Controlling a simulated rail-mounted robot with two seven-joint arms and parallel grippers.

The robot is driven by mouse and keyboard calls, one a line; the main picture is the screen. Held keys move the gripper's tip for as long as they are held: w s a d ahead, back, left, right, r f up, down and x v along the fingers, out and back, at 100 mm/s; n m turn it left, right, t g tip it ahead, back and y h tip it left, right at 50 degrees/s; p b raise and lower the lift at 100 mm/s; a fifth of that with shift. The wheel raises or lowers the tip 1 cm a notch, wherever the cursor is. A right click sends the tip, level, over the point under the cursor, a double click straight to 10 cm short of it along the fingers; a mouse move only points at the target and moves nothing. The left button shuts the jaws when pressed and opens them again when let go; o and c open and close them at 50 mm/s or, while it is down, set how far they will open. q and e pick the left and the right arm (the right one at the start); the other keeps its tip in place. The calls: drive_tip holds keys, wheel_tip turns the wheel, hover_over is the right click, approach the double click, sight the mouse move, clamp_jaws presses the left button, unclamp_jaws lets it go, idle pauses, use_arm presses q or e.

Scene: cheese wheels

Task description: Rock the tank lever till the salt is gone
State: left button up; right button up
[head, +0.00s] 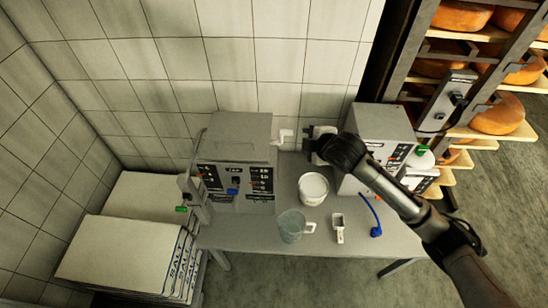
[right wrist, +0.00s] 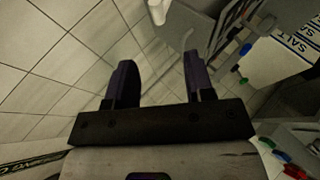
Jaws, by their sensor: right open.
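A grey tank-like box (head: 236,160) with black label panels and a blue knob stands at the back left of the table. A white lever-like handle (head: 284,136) sticks out at its upper right side; a white piece at the top of the right wrist view (right wrist: 157,10) looks like the same handle. My right gripper (head: 309,146) is open and empty, just right of the handle and apart from it. Its two fingers (right wrist: 158,82) show clearly in the right wrist view. A white tub (head: 313,188) with white contents stands below the gripper; I cannot tell whether that is salt. My left gripper is out of view.
A clear jug (head: 291,226), a small white device (head: 338,228) and a blue-tipped cable (head: 376,231) are on the table (head: 260,238). A second grey box (head: 380,135) stands right. Salt sacks (head: 120,250) are stacked left. Cheese shelves (head: 485,130) stand right.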

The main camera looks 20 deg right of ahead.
sight(287, 134)
idle(0.4)
